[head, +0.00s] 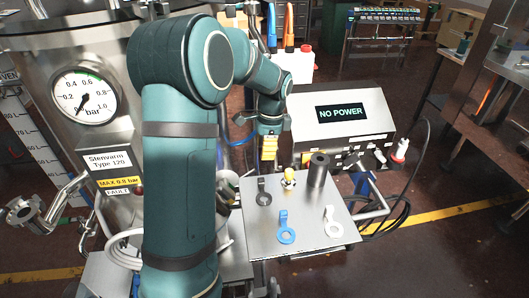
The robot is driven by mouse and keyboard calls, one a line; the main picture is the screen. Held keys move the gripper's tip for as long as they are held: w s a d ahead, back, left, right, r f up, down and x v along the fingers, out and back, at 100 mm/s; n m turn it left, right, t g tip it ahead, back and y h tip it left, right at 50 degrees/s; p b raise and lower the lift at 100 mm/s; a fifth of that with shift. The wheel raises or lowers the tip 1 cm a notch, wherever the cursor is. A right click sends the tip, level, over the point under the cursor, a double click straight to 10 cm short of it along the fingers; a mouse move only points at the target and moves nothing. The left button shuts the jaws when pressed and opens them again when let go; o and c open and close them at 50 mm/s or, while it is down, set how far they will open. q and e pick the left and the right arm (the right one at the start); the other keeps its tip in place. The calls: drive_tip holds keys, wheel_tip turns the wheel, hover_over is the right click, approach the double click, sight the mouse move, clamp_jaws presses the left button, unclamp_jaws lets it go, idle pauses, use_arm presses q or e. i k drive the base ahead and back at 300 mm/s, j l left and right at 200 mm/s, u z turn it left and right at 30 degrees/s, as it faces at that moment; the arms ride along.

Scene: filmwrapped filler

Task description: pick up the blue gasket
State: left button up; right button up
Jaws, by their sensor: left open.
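The blue gasket (287,236), a ring with an upright or raised tab, lies near the front of a small metal table (308,246). My left gripper (268,156), with yellow fingers, is beyond the back left corner of the table in the picture, apart from the blue gasket. It is open, and I see nothing between its fingers. My left arm covers much of the left middle of the view. My right gripper is not in view.
A black gasket (264,198), a white gasket (334,225), a brass-coloured fitting (289,178) and a dark cylinder (318,170) share the tabletop. A box reading NO POWER (340,135) stands behind. A steel vessel with a gauge (85,95) is at left.

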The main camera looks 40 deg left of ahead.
sight(283, 214)
drive_tip(key=k+l, duration=0.15)
drive_tip(key=l, duration=0.2)
drive_tip(key=k+l, duration=0.35)
drive_tip(key=l, duration=0.3)
